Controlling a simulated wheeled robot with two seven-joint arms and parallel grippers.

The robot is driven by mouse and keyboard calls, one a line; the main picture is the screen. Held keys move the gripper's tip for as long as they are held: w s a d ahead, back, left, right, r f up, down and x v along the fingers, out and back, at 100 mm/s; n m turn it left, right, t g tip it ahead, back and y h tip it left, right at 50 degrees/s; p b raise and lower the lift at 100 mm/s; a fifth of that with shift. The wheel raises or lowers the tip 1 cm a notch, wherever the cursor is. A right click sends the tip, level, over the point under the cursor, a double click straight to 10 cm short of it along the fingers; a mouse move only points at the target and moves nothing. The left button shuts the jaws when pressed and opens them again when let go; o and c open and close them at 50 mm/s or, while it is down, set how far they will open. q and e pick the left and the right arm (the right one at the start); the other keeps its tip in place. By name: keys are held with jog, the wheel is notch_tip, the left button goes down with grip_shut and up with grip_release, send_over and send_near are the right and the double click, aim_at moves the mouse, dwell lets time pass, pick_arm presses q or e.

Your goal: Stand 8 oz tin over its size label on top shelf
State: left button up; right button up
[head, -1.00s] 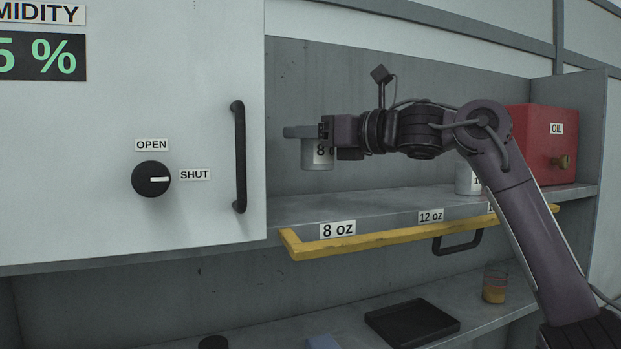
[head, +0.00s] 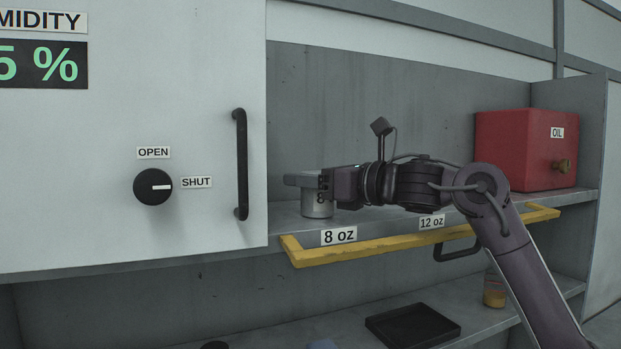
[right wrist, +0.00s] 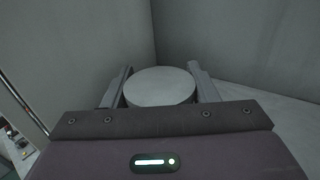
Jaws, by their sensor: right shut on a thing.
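My right gripper (head: 305,181) is shut on the tin from the right. In the right wrist view the tin's round lid (right wrist: 160,86) sits between the two fingers (right wrist: 160,90). My left gripper is not in view.
A yellow rail (head: 400,242) runs along the shelf's front, with the 12 oz label (head: 432,222) farther right. A red OIL box (head: 515,150) stands at the right end. A white cabinet door (head: 200,80) with a black handle (head: 241,165) bounds the left. A black tray (head: 412,325) lies below.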

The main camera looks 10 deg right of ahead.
jog(key=o, duration=1.1)
jog(key=shift+f, duration=0.1)
jog(key=shift+o, duration=0.2)
jog(key=shift+r, duration=0.2)
jog(key=b+v, duration=0.5)
jog(key=v, duration=0.7)
